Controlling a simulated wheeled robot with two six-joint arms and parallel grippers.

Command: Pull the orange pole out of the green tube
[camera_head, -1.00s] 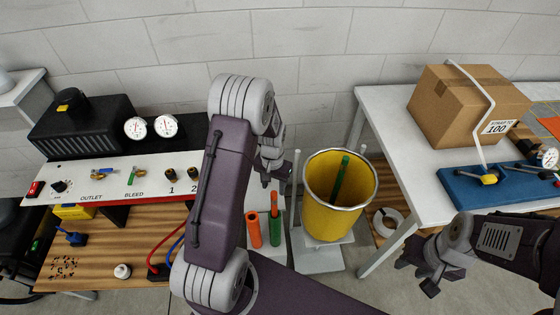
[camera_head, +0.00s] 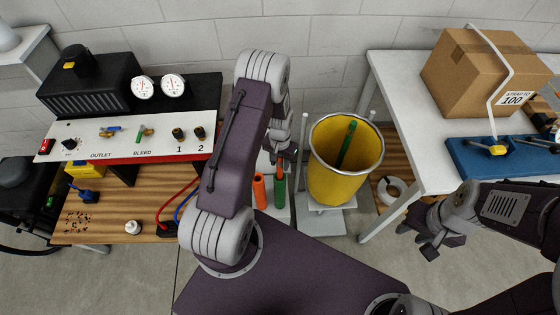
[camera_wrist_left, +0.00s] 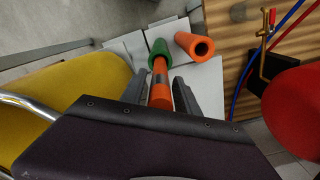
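The green tube (camera_head: 280,190) stands upright beside an orange tube (camera_head: 259,190) in the head view. In the left wrist view the green tube (camera_wrist_left: 160,50) shows its open rim, and the orange pole (camera_wrist_left: 161,92) sticks out of it toward my wrist. My left gripper (camera_wrist_left: 164,82) is around the pole, one finger on each side; a gap shows beside the pole, so it looks open. In the head view my left gripper (camera_head: 283,152) is just above the green tube and mostly hides the pole. My right gripper (camera_head: 420,238) is open and empty at the right.
A yellow bin (camera_head: 330,185) with a green pole (camera_head: 347,145) in it stands right of the tubes. A white table (camera_head: 400,100) with a cardboard box (camera_head: 475,75) is at the right. A gauge panel (camera_head: 125,138) and red and blue hoses are at the left.

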